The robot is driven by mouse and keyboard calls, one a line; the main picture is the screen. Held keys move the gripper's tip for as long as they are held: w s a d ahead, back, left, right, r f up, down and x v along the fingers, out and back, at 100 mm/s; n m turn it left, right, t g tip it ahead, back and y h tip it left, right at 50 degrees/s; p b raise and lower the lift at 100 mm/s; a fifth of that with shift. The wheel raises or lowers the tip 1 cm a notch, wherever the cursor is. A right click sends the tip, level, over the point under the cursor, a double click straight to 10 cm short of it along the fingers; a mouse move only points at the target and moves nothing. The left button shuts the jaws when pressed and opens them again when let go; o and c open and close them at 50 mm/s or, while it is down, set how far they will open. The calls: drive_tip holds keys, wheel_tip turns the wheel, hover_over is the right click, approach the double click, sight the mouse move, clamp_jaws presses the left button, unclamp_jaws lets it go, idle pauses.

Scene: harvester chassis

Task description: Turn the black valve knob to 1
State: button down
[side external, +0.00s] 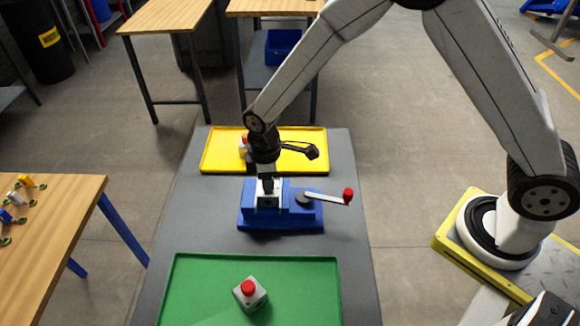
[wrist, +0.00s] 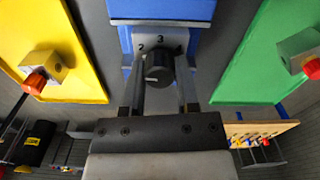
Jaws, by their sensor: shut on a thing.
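The black valve knob (wrist: 158,68) sits on a light grey plate (wrist: 172,40) with number marks; a 2 and a 3 can be read, and the knob's pointer is too small to read surely. The plate is on the blue chassis block (side external: 258,222) in the middle of the table. My gripper (side external: 268,184) points straight down onto the block. In the wrist view its two fingers (wrist: 160,76) are on either side of the knob, shut on it. In the side view the fingers and wrist mostly hide the knob.
A crank lever (side external: 325,198) with a red knob sticks out right of the block. A yellow tray (side external: 218,150) behind and a green tray (side external: 195,290) in front each hold a grey box with a red button. Bare grey table (side external: 200,215) lies left of the block.

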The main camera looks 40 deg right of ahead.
drive_tip(key=n, duration=0.6)
idle(0.4)
drive_tip(key=shift+c, duration=1.7)
unclamp_jaws()
drive_tip(key=shift+r, duration=0.15)
drive_tip(key=shift+r, duration=3.8)
